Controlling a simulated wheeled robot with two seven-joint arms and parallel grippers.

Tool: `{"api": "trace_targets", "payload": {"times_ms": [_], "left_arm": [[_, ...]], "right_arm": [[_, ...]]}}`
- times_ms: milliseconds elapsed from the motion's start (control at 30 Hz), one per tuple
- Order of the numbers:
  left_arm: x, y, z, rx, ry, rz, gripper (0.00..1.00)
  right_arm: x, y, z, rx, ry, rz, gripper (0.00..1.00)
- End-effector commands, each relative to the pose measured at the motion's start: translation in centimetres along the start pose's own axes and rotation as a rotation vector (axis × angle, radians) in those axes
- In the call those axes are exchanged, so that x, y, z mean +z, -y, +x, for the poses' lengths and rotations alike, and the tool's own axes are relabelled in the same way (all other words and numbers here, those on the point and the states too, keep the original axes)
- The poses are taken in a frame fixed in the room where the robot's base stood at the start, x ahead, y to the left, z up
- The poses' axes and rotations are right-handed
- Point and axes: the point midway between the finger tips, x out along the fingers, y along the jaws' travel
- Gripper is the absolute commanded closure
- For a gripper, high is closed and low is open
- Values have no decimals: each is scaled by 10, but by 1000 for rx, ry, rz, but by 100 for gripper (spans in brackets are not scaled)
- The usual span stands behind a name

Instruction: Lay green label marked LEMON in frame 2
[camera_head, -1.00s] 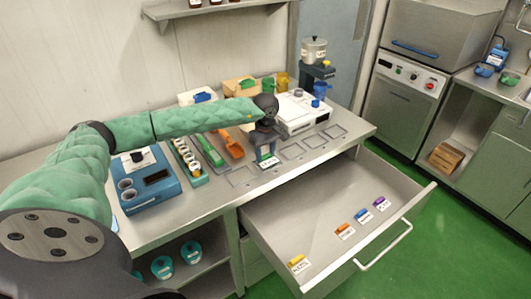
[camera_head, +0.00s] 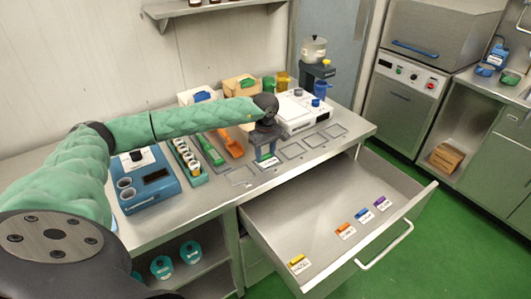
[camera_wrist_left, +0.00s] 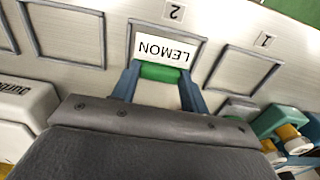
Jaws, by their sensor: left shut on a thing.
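The LEMON label (camera_wrist_left: 160,48) is a white card with a green grip (camera_wrist_left: 161,72). My left gripper (camera_wrist_left: 160,84) is shut on the green grip, with its blue fingers on either side. In the left wrist view the card shows within the outline of frame 2 (camera_wrist_left: 131,42), near the counter's front edge; I cannot tell whether it touches the surface. In the head view the label (camera_head: 266,160) is below my left gripper (camera_head: 264,150), which partly hides frame 2. My right gripper is not in view.
Empty frame 1 (camera_wrist_left: 240,72) lies beside frame 2, and several empty frames (camera_head: 291,150) lie on its other side. An open drawer (camera_head: 320,215) below holds several other coloured labels (camera_head: 299,262).

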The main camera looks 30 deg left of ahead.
Motion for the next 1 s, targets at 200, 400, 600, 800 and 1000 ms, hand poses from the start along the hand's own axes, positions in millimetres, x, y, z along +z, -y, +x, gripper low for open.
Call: {"api": "trace_targets", "payload": {"times_ms": [200, 400, 600, 800, 1000], "left_arm": [[0, 0, 1, 0, 0, 0, 77], [0, 0, 2, 0, 0, 0, 77], [0, 0, 3, 0, 0, 0, 77], [0, 0, 3, 0, 0, 0, 77], [0, 0, 3, 0, 0, 0, 77]], "right_arm": [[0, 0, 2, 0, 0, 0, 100], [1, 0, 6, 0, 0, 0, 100], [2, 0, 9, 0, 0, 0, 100], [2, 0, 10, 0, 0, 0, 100], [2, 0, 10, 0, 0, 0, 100]]}}
